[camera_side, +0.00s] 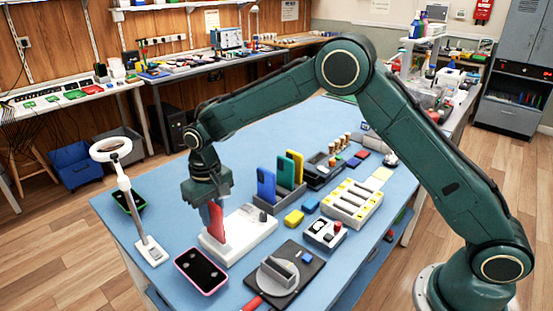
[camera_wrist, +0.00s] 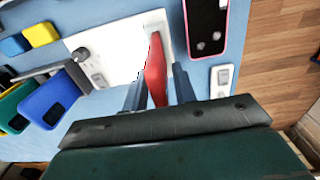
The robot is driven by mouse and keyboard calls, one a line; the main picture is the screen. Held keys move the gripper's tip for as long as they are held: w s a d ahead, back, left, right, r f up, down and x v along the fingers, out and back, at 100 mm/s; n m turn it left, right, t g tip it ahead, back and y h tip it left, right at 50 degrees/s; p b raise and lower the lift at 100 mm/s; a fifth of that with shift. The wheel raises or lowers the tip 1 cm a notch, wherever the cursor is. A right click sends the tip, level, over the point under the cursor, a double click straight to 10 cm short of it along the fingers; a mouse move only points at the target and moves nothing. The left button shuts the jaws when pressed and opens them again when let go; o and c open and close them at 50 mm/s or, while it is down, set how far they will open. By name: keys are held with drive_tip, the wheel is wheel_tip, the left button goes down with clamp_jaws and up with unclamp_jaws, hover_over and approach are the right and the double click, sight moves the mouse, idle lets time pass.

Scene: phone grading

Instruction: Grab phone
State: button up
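A red phone (camera_side: 216,224) stands upright in a white stand (camera_side: 252,236) near the front of the blue table. My gripper (camera_side: 211,212) is directly above the stand, pointing down, with its fingers around the upper part of the red phone. In the wrist view, the red phone (camera_wrist: 156,72) lies between the two fingers of my gripper (camera_wrist: 160,92). A narrow gap seems to show beside the phone, so the fingers look open around it. The stand's white base (camera_wrist: 112,45) shows beyond the fingers. The finger contact is partly hidden in the side view.
A pink-rimmed phone (camera_side: 201,270) lies flat in front of the stand. A blue phone (camera_side: 266,185) and other phones stand in a rack (camera_side: 287,196) behind. A magnifier lamp (camera_side: 122,180) is at left, a black plate with a round fixture (camera_side: 302,262) at right.

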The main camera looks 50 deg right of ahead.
sight(211, 203)
clamp_jaws()
drive_tip(key=shift+r, duration=1.15)
drive_tip(key=shift+r, duration=0.15)
drive_tip(key=shift+r, duration=1)
